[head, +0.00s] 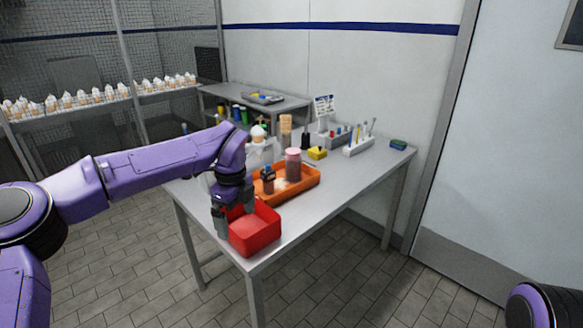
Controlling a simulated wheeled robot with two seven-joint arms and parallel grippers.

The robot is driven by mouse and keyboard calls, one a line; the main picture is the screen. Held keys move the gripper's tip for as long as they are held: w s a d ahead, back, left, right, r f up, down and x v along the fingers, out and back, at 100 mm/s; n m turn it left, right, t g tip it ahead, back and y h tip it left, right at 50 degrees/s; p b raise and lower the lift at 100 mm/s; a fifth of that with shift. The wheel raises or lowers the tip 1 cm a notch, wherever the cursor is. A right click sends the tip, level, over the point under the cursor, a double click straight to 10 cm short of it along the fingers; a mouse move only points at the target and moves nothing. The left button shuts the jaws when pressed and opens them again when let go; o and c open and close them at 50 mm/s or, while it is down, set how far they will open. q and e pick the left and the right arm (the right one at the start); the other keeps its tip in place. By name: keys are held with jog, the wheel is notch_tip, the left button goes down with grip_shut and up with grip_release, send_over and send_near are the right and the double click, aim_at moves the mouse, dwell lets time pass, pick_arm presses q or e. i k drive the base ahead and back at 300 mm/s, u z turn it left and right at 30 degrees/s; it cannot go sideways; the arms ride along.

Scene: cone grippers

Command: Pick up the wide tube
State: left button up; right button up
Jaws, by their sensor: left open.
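A wide, upright brown tube with a pink top (293,166) stands in the orange tray (307,188) on the table; it looks like the wide tube. A smaller dark bottle with a blue cap (268,181) stands in the same tray, to its left. My left gripper (232,220) points down at the left edge of the red bin (256,235), in front of and left of the orange tray. It is open, apart from the tube, and I see nothing held in it. My right gripper is out of view.
Behind the tray are a white-topped cone (258,133), a tan stack (286,130), a yellow block (317,153) and a white rack (359,147). A green-blue item (398,144) lies at the far right corner. The table's right front part is clear.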

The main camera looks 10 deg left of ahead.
aim_at(293, 170)
jog(key=z, duration=0.05)
jog(key=i, duration=1.7)
